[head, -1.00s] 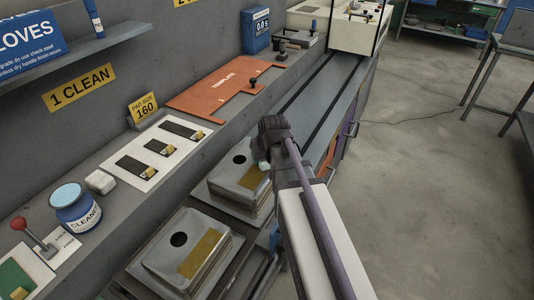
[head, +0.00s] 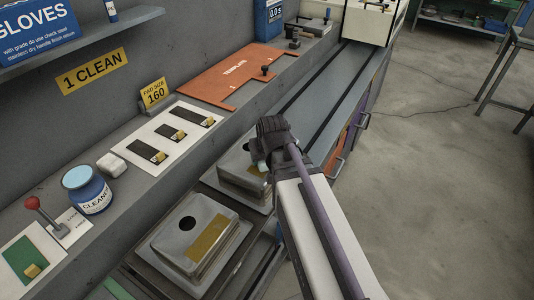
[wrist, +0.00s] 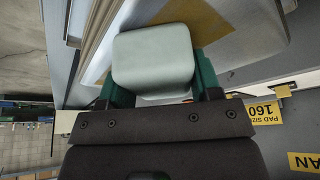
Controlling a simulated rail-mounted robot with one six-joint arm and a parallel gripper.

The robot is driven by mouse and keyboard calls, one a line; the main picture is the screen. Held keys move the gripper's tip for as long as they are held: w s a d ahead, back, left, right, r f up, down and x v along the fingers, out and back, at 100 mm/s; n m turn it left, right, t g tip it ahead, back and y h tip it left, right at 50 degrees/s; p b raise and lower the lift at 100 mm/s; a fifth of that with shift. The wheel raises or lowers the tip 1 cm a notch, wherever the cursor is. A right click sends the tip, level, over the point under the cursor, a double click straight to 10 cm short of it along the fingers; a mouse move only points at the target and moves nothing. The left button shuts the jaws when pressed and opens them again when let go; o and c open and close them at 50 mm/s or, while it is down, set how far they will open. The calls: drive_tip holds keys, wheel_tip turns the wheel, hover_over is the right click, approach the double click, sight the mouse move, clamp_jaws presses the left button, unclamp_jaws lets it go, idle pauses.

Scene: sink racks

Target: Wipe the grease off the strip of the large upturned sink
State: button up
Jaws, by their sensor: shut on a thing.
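Two upturned steel sinks lie in the racks, each with a dark round hole and a yellow-brown strip. The near sink (head: 182,240) shows its whole strip (head: 208,238) and looks bigger. The far sink (head: 232,172) is partly hidden by my arm; part of its strip (head: 254,171) shows. My gripper (head: 263,164) is at the far sink's right side, shut on a pale rounded pad (wrist: 153,60). In the wrist view the pad is in front of a sink with yellow-brown patches. I cannot tell whether it touches the sink.
On the ledge left of the sinks are a cleaner jar (head: 88,191), a white block (head: 112,165), a board with dark pads (head: 172,132), and a red-knobbed lever (head: 38,212). An orange template (head: 230,75) lies behind. A clear grey rail-like surface (head: 330,92) extends beyond the far sink.

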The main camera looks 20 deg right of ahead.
sight(259, 170)
drive_tip(key=s+a, duration=0.2)
drive_tip(key=shift+a, duration=0.4)
drive_tip(key=shift+f, duration=0.15)
drive_tip(key=shift+c, duration=0.4)
drive_tip(key=shift+w+d+r, duration=0.15)
drive_tip(key=shift+w+d, duration=0.9)
drive_tip(key=shift+d, duration=0.25)
drive_tip(key=shift+w+d+r, duration=0.1)
drive_tip(key=shift+w+d, duration=0.9)
drive_tip(key=shift+d, duration=0.3)
drive_tip(key=shift+w+d+f, duration=0.1)
drive_tip(key=shift+w+d, duration=0.35)
drive_tip(key=shift+d, duration=0.2)
drive_tip(key=shift+w+d+f, duration=0.1)
drive_tip(key=shift+w+d, duration=0.35)
drive_tip(key=shift+d, duration=0.15)
drive_tip(key=w+d, duration=0.2)
drive_tip(key=d, duration=0.1)
drive_tip(key=w+d, duration=0.4)
drive_tip(key=d, duration=0.1)
drive_tip(key=shift+w+d+r, duration=0.1)
drive_tip(key=shift+d, duration=0.25)
wheel_tip(259, 170, up, 6)
drive_tip(key=p, duration=0.6)
